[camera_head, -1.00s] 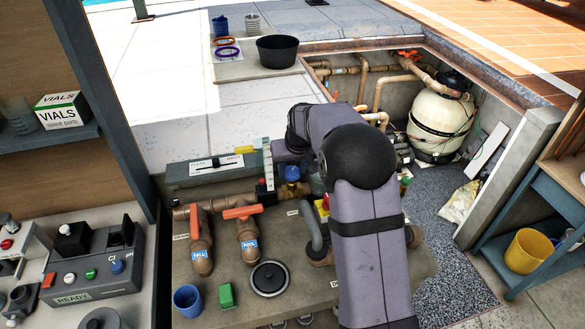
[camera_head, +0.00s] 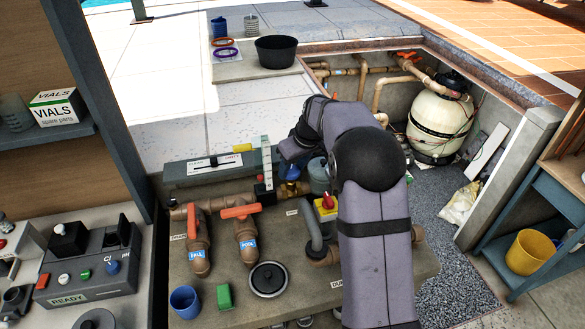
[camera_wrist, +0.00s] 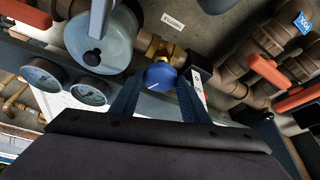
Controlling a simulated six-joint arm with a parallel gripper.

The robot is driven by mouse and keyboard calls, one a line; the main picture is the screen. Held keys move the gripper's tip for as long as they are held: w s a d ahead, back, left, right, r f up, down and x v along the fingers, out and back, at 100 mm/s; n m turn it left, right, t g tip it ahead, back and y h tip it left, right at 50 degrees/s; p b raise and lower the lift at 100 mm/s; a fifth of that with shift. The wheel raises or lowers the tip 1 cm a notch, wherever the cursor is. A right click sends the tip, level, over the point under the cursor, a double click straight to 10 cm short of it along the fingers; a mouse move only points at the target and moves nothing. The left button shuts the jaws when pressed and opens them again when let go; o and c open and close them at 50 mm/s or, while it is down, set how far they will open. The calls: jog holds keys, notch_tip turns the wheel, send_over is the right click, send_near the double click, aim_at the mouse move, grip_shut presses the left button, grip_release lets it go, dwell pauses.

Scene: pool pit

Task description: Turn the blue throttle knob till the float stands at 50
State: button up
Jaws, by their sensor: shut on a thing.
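The blue throttle knob (camera_wrist: 160,77) shows in the wrist view on a brass valve (camera_wrist: 158,47), with a pale mark on its face. My gripper (camera_wrist: 159,84) is shut on it, one finger on each side. The upright scaled gauge (camera_head: 267,158) stands just left of the valve in the head view. Its float and numbers are too small to read.
Orange-handled valves (camera_head: 241,211) stand left of the brass valve. A red-and-yellow switch (camera_head: 326,203) and a grey-lidded canister (camera_head: 319,178) are close on the right. Two dial gauges (camera_wrist: 65,84) show in the wrist view. A blue cup (camera_head: 186,302) and green block (camera_head: 224,297) stand in front.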

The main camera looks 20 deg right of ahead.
jog(key=o, duration=0.8)
jog(key=shift+b+v, duration=1.25)
jog(key=shift+v, duration=2.4)
